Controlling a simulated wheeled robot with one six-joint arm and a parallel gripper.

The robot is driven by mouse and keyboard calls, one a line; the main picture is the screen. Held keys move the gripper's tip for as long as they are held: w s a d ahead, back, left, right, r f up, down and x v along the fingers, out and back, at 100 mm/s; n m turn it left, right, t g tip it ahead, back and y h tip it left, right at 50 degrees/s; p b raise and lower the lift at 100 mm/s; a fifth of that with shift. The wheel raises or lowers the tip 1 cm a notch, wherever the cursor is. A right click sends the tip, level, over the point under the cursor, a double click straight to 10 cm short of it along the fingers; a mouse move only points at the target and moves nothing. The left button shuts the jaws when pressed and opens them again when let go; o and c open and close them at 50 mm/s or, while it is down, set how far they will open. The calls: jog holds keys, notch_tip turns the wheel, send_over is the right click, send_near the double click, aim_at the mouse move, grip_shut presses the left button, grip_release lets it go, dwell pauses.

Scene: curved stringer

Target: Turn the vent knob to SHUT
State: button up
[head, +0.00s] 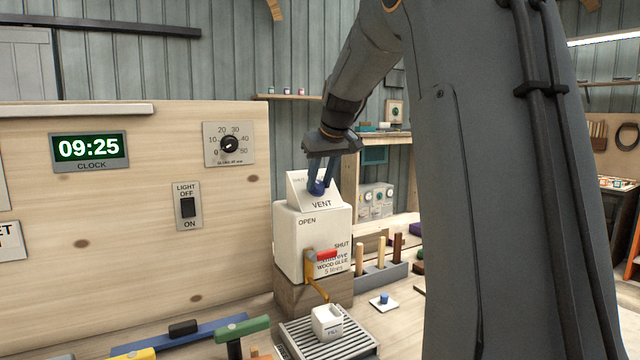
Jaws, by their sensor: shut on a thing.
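The fingers and wrist cover much of the knob and the panel's upper right. Part of a label shows at the panel's upper left; the knob's pointer direction cannot be made out.
Below, a red-handled tap (321,256) on the container is marked OPEN and SHUT. A white cup (327,321) stands on a slatted tray (300,340) under the spout. A wooden board (110,220) with a clock and switches rises at left. My arm blocks the right.

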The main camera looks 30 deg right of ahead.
jog(key=shift+n+b, duration=0.3)
jog(key=shift+n, duration=0.7)
jog(key=o, duration=1)
jog(key=shift+o, duration=0.2)
jog(key=shift+s+r, duration=0.1)
jog(key=b+v, duration=0.1)
jog(key=v, duration=0.6)
jog(key=shift+s+a+r+b, duration=0.2)
jog(key=shift+s+b, duration=0.05)
jog(key=shift+b, duration=0.05)
